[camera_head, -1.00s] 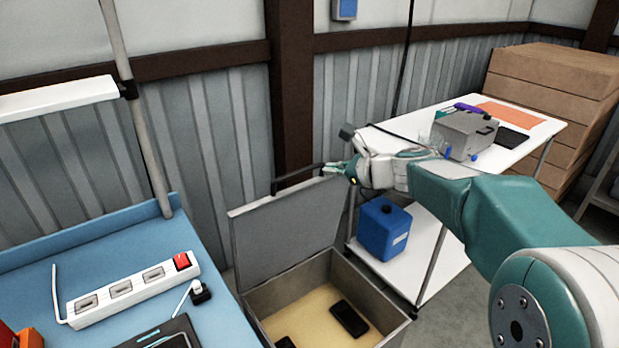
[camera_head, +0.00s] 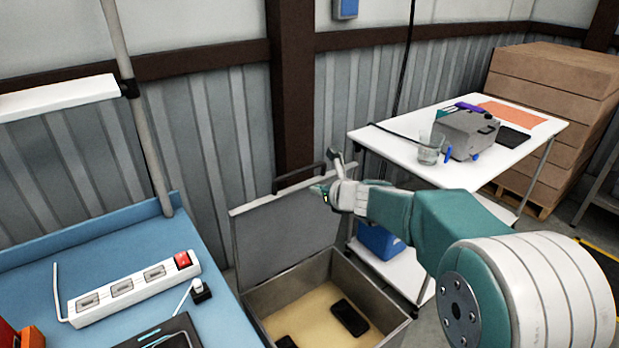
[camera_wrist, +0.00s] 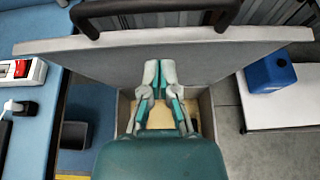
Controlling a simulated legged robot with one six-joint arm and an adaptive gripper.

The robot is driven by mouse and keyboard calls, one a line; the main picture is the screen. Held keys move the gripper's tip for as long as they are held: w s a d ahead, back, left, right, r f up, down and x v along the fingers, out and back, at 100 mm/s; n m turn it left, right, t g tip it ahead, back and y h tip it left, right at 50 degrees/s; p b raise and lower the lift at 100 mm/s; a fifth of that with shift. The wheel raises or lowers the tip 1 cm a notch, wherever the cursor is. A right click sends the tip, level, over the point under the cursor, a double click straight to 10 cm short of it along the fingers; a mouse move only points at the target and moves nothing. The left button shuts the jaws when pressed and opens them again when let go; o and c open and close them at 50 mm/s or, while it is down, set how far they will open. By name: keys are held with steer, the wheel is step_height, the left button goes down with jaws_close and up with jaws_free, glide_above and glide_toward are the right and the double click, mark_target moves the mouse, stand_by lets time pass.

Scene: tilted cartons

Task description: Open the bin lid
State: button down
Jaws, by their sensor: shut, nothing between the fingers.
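The grey bin (camera_head: 392,318) stands on the floor with its lid (camera_head: 285,238) raised and leaning back, showing the open inside. The lid's dark handle (camera_head: 299,177) is on its top edge; the handle (camera_wrist: 158,10) and lid (camera_wrist: 90,60) also show in the wrist view. My gripper (camera_head: 320,190) is in front of the lid's upper right part, just below the handle. In the wrist view my gripper (camera_wrist: 158,72) is shut and empty, with its fingertips over the lid's inner face. I cannot tell whether they touch it.
Dark flat items (camera_head: 349,317) lie on the bin's tan bottom. A blue bench (camera_head: 80,250) with a white power strip (camera_head: 135,288) is close on the left. A white table (camera_head: 400,145) with a grey box (camera_head: 466,134) and a blue canister (camera_head: 378,241) below stand right.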

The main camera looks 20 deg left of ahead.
steer(key=shift+w+a+r, duration=0.45)
steer(key=shift+a, duration=0.3)
steer(key=shift+w+a+r, duration=0.4)
steer(key=shift+a, duration=0.3)
